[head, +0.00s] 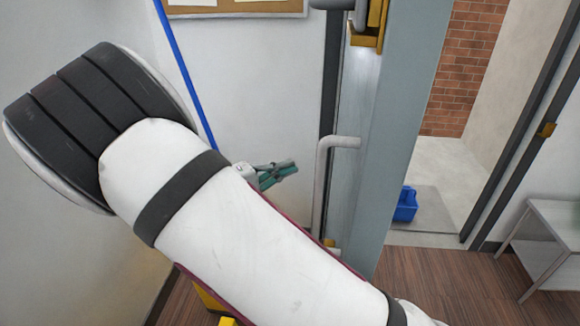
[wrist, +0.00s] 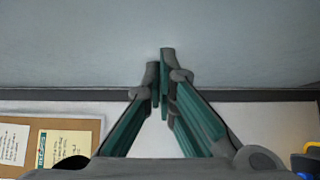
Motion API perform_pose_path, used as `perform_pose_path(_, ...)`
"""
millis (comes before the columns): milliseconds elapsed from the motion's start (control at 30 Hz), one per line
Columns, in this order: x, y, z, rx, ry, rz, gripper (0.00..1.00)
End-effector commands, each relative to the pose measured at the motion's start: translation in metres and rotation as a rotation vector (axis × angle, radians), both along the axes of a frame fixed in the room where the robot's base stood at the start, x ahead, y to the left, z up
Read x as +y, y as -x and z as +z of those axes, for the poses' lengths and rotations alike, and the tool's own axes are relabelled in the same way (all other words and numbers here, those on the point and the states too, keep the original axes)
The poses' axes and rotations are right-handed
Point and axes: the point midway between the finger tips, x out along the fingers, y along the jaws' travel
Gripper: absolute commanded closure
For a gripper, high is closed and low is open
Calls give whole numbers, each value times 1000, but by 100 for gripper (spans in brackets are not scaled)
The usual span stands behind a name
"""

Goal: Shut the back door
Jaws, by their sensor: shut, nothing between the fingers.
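The back door (head: 392,150) stands open in the head view, a grey-blue panel seen nearly edge-on. A grey pull handle (head: 319,190) is on its left side. The open doorway shows to the right, with its dark frame (head: 520,130). My gripper (head: 290,168) is left of the handle, with a small gap between them in the picture. Its teal fingers are together and empty. In the wrist view my gripper (wrist: 165,62) points at a plain grey surface; I cannot tell whether it touches it. My arm hides part of the lower door area.
A blue caddy (head: 405,205) stands on a grey mat (head: 428,208) in the doorway. A grey table (head: 556,216) is at the right. A blue pole (head: 184,70) and a corkboard (head: 245,6) are at the left wall. Wooden floor (head: 440,280) is clear before the doorway.

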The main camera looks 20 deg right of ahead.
Motion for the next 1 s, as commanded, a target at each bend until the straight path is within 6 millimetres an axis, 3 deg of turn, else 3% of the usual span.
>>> perform_pose_path(367,-71,-25,0,1,0,-2,100)
perform_pose_path(500,-90,-17,0,3,1,-2,100)
perform_pose_path(700,-105,-11,0,1,0,0,100)
perform_pose_path(1000,-108,-9,0,0,-1,0,100)
